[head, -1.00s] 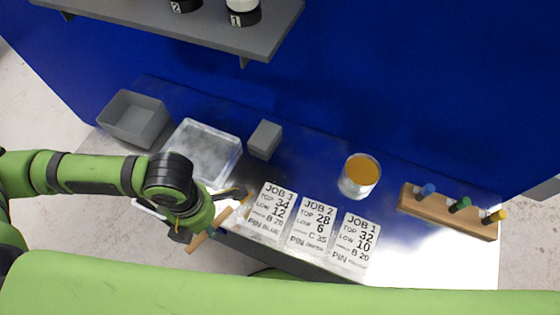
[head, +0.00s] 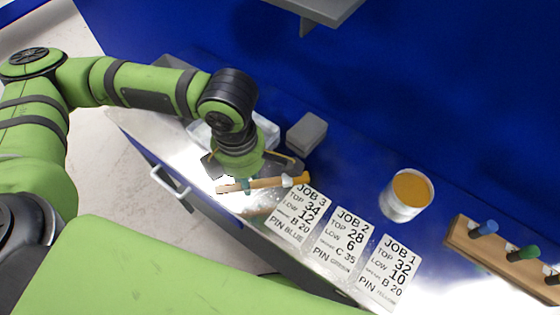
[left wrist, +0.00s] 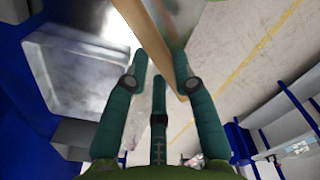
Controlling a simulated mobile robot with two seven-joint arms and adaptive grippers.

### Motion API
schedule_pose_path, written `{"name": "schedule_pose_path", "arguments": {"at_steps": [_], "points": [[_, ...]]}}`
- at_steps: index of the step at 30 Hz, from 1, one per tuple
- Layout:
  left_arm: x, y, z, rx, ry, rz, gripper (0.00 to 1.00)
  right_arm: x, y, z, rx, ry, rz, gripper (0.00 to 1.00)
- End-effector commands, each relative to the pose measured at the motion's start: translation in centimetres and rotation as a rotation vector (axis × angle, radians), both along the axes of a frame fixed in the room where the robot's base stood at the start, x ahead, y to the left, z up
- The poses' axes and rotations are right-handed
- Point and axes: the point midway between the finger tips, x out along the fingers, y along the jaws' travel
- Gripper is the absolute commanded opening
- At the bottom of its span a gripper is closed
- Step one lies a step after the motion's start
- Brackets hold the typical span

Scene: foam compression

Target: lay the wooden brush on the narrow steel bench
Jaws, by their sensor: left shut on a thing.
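The wooden brush (head: 268,183) is a light wooden stick, seen lengthwise above the front part of the steel bench (head: 165,92), left of the JOB 3 card. My left gripper (head: 245,185) is shut on it, coming from above. In the left wrist view the brush (left wrist: 166,42) runs between the teal fingers (left wrist: 162,82), with bench at left and floor at right. Whether the brush touches the bench I cannot tell. My right gripper is not in view.
A clear tray (head: 268,130), partly hidden by my arm, and a grey block (head: 306,133) stand behind the brush. JOB cards (head: 342,240) lie to its right. Beyond them are an orange-topped can (head: 407,195) and a wooden peg rack (head: 500,262).

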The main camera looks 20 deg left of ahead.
Motion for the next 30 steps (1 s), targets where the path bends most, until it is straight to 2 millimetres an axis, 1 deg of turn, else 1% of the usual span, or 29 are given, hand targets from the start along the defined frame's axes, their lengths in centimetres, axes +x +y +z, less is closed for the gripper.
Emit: {"name": "schedule_pose_path", "arguments": {"at_steps": [1, 6, 12, 14, 15, 18, 23, 28, 30], "points": [[1.4, -0.5, 0.5, 0.0, 0.0, 0.003, 0.0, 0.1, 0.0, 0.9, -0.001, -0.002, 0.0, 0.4], [5.5, -1.9, 0.5, 0.0, 0.0, 0.003, 0.0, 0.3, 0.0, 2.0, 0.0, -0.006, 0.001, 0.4], [9.7, -3.2, 0.4, 0.001, 0.0, 0.003, 0.0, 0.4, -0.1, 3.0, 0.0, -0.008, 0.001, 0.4], [10.6, -3.5, 0.4, 0.001, 0.0, 0.001, 0.0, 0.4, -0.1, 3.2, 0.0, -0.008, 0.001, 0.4], [10.2, -3.3, -0.7, 0.002, 0.007, 0.001, 0.0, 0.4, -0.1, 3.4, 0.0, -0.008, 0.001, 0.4], [10.2, -3.3, -2.1, 0.001, 0.004, 0.0, 0.0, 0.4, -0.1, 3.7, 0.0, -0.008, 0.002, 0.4], [10.2, -3.4, -3.4, 0.0, 0.004, 0.0, 0.0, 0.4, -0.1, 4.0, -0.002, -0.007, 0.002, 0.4], [10.2, -3.3, -5.9, 0.002, 0.003, 0.0, 0.0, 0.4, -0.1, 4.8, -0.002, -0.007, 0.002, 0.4], [10.5, -3.5, -6.3, 0.001, 0.002, 0.001, 0.0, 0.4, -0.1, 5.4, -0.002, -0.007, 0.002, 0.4]]}}
